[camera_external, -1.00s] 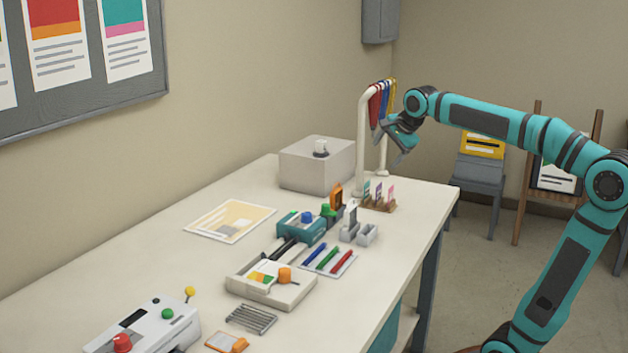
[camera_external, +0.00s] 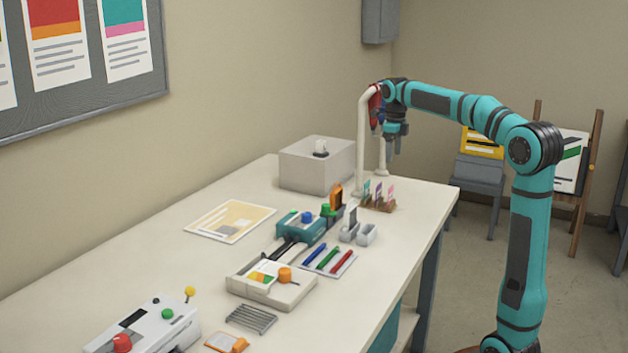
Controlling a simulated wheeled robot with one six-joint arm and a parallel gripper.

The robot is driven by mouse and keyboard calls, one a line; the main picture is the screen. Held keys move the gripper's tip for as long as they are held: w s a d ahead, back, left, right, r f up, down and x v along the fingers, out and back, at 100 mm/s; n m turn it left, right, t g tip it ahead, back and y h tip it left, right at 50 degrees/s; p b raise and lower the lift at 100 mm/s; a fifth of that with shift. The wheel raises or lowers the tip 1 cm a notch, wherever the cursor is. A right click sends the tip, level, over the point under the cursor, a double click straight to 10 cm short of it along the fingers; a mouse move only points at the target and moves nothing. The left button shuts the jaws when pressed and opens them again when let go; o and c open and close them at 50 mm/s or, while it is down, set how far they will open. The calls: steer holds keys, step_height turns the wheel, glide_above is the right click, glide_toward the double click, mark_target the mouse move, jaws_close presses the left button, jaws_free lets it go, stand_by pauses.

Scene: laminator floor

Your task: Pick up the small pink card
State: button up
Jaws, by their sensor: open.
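The small pink card (camera_external: 390,193) stands upright in a brown card holder (camera_external: 379,207) near the table's far right corner. It is the rightmost card there, beside a purple card (camera_external: 378,195) and a teal card (camera_external: 366,191). My gripper (camera_external: 393,150) is open and points down above the holder, a little higher than the pink card and apart from it. Nothing shows between its fingers. The pink card is not hidden.
A white rack (camera_external: 362,130) with hanging lanyards stands right behind my gripper, close to the wrist. A grey box (camera_external: 317,165) stands to its left. Small grey stands (camera_external: 366,235) and a teal device (camera_external: 301,229) are in front of the holder. The table's right edge is close by.

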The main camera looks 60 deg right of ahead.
mark_target(391, 191)
step_height(391, 191, down, 15)
steer(key=shift+f, duration=0.1)
steer(key=c, duration=1)
steer(key=shift+c, duration=0.2)
